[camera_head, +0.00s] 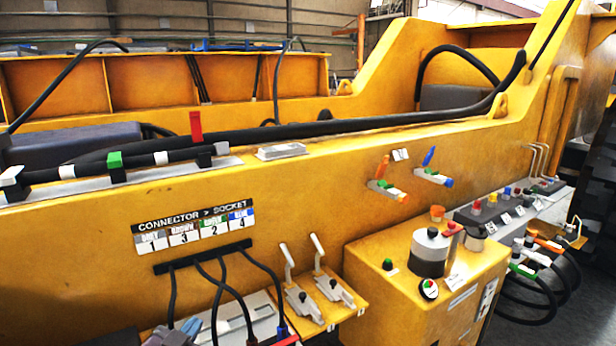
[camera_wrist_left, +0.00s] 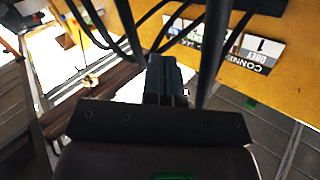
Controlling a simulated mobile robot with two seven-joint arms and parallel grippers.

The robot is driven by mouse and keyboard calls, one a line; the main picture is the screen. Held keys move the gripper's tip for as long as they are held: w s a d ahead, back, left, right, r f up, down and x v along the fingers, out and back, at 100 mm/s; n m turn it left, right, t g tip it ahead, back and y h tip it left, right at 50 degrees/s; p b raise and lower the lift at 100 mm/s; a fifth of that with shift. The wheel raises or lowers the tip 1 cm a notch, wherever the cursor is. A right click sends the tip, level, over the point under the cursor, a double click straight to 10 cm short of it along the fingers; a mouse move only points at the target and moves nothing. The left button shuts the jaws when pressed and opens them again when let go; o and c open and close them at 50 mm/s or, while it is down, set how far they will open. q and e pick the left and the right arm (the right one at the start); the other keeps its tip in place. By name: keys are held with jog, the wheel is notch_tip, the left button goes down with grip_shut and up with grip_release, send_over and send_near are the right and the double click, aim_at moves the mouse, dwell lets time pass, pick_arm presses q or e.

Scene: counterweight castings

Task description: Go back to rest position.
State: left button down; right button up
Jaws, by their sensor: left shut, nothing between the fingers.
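My left gripper (camera_head: 186,328) shows at the bottom left edge of the head view, mostly cut off, below the hanging black cables. In the left wrist view its fingers (camera_wrist_left: 165,72) are together and nothing shows between them. The dark cables (camera_wrist_left: 208,50) pass close to the fingers there; I cannot tell whether they touch. My right gripper is in neither view.
A yellow machine body (camera_head: 300,215) fills most of the view. The connector label board (camera_head: 193,227) is above the cables. Two levers (camera_head: 318,245) and a yellow control box (camera_head: 400,290) stand to the right. Open floor (camera_head: 565,320) shows at far right.

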pick_arm(q)
jog(key=s+a+f+n+g+y, duration=0.2)
jog(key=s+f, duration=0.8)
jog(key=s, duration=0.1)
jog(key=s+a+f+n+g+y, duration=0.2)
jog(key=s+a+f+n+g, duration=0.1)
jog(key=s+f, duration=0.7)
jog(key=shift+s+a, duration=0.2)
jog(key=shift+s, duration=0.35)
jog(key=shift+f, duration=0.1)
